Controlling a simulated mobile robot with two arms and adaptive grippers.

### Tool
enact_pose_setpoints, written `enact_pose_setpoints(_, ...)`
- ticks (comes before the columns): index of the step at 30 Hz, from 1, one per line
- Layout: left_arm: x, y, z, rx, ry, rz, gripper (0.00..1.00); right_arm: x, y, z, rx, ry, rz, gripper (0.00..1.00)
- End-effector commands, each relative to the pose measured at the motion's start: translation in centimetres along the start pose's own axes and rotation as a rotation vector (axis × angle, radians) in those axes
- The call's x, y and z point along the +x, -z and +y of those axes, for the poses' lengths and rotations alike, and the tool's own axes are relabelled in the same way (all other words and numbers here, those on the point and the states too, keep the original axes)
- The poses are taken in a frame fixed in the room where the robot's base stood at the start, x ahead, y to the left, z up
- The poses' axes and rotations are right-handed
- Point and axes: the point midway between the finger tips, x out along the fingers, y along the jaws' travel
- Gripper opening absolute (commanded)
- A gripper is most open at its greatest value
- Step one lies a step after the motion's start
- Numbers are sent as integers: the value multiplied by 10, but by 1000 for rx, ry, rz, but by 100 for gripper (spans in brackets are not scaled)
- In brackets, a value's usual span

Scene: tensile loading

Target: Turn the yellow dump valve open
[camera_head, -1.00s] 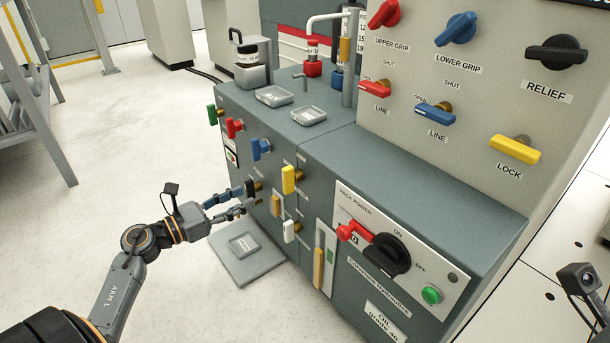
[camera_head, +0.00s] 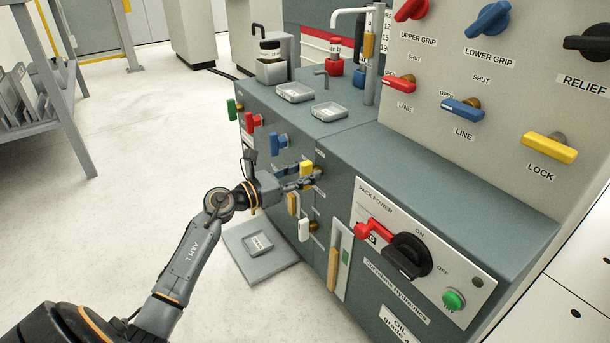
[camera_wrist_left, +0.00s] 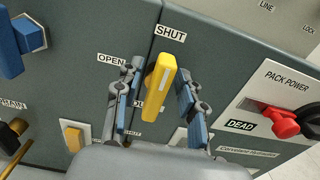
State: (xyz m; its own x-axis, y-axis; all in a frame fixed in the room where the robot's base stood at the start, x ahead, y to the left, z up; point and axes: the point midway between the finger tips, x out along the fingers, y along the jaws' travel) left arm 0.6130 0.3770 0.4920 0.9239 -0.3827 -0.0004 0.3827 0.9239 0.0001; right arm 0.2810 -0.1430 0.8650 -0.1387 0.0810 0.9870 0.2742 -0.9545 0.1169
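The yellow dump valve handle (camera_head: 306,168) is on the front of the grey-green cabinet, partly hidden by my left gripper in the head view. In the left wrist view the yellow handle (camera_wrist_left: 160,82) stands nearly upright, its top end close to the SHUT label (camera_wrist_left: 171,33). The OPEN label (camera_wrist_left: 111,60) is to its left. My left gripper (camera_head: 303,180) is at the handle. In the left wrist view its open fingers (camera_wrist_left: 160,68) stand on either side of the handle, with gaps visible on both sides. My right gripper is not in view.
Blue (camera_head: 277,142), red (camera_head: 252,121) and green (camera_head: 233,108) handles stand out to the left. A white handle (camera_head: 304,229) sits below. The pack power switch (camera_head: 407,257) is to the right. A flat plate (camera_head: 268,263) lies on the floor by the cabinet.

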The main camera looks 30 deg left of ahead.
Motion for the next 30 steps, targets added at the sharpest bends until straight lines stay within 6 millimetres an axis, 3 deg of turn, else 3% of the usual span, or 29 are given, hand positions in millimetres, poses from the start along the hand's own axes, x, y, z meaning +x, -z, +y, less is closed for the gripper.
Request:
enact_pose_setpoints(8,1,0,0,0,0,0,40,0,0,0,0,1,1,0)
enact_pose_setpoints(14,1,0,0,-1,0,0,0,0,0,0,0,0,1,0)
enact_pose_setpoints(27,1,-2,1,-56,-2,2,0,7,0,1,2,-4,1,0)
enact_pose_setpoints(30,1,-3,2,-109,-1,3,0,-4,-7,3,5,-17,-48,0)
